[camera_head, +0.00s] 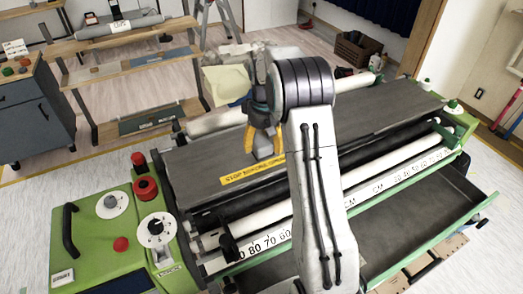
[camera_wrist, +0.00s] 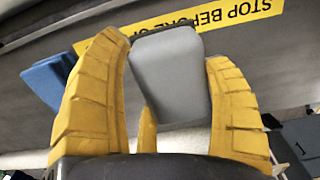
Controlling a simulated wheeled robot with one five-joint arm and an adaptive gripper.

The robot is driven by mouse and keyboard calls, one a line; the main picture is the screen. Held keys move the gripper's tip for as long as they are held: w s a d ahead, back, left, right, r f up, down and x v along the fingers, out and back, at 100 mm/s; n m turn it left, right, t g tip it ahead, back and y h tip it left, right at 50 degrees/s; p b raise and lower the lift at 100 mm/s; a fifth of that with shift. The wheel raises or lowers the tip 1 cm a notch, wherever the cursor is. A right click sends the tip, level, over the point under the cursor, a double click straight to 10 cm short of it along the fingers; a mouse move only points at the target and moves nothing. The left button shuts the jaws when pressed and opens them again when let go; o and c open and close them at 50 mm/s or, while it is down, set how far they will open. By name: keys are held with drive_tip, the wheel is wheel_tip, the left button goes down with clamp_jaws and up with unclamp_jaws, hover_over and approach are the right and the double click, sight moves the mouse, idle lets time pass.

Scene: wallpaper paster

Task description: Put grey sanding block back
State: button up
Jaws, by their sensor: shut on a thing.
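The grey sanding block (camera_wrist: 170,75) is between the yellow fingers of my gripper (camera_wrist: 163,50) in the wrist view. The gripper is shut on it. The block has a darker top edge and a lighter grey face, and its lower end is partly hidden by a finger. In the head view my gripper (camera_head: 266,152) is over the grey top of the green machine, close to the yellow warning strip (camera_head: 252,171). I cannot make out the block clearly there.
A blue item (camera_wrist: 48,80) lies left of the fingers in the wrist view. A pale yellow cloth (camera_head: 226,84) is behind my gripper. Green control panel (camera_head: 110,225) with red knobs stands at the left, an open dark tray (camera_head: 420,220) at the right. Shelves (camera_head: 125,70) stand behind.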

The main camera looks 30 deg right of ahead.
drive_tip(key=shift+w+a+f, duration=0.15)
drive_tip(key=shift+a+f, duration=0.05)
drive_tip(key=shift+a, duration=0.05)
drive_tip(key=shift+f+p, duration=0.5)
drive_tip(key=shift+f, duration=1.3)
drive_tip(key=shift+f, duration=0.15)
drive_tip(key=o, duration=1.2)
